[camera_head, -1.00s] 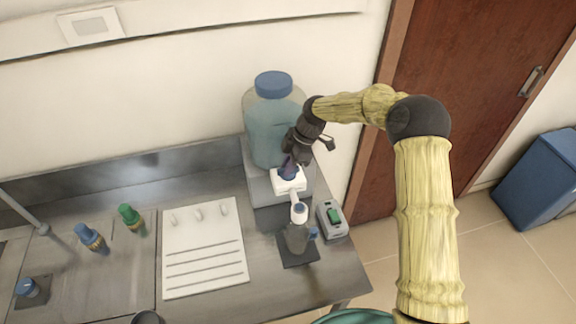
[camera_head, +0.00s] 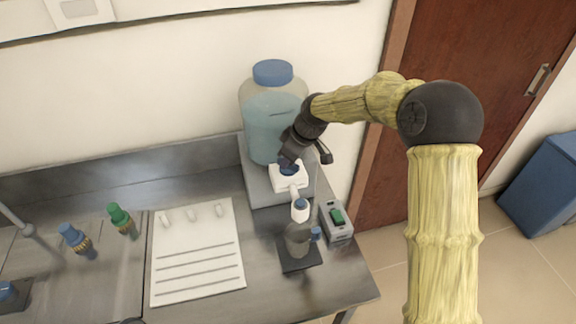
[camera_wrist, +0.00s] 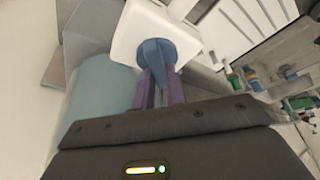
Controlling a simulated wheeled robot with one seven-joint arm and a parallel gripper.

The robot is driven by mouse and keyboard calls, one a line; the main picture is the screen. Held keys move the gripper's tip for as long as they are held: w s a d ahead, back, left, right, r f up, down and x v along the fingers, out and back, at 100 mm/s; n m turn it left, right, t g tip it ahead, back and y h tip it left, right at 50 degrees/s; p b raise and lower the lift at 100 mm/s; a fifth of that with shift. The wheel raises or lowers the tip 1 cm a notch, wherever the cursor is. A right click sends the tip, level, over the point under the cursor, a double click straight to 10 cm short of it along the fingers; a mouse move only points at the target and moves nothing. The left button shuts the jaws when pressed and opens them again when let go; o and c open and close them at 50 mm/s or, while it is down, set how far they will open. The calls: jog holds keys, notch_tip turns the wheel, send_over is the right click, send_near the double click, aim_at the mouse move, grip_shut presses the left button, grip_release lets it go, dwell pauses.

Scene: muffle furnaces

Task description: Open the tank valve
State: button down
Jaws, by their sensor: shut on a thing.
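The tank (camera_head: 270,115) is a clear jar of bluish liquid with a blue cap, on a grey stand at the back of the steel counter. Its valve is a white block (camera_head: 287,181) with a blue handle (camera_wrist: 157,55), low on the tank's front. My gripper (camera_wrist: 160,85) has its purple fingers shut on the blue handle. In the head view my gripper (camera_head: 288,162) comes down onto the valve from the upper right and hides part of the handle.
A glass flask (camera_head: 298,240) stands on a dark plate below the spout. A grey switch box (camera_head: 336,219) with a green switch is to its right. A white board (camera_head: 197,275) and blue and green taps (camera_head: 120,219) are to the left.

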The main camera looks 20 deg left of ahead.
jog(key=m+t+b, duration=0.1)
jog(key=m, duration=0.1)
jog(key=m+t+b, duration=0.1)
jog(key=m+b, duration=0.1)
jog(key=m, duration=0.1)
jog(key=shift+a+h, duration=0.1)
jog(key=shift+h, duration=0.3)
jog(key=shift+r+m+t+h+b, duration=0.15)
jog(key=shift+m+t+h+b, duration=0.35)
jog(key=shift+m, duration=1.4)
jog(key=shift+w, duration=0.1)
jog(key=c, duration=1.4)
grip_release()
jog(key=shift+c, duration=0.2)
jog(key=b+v, duration=0.2)
jog(key=v, duration=1.5)
jog(key=shift+r+b, duration=0.2)
jog(key=shift+b, duration=0.1)
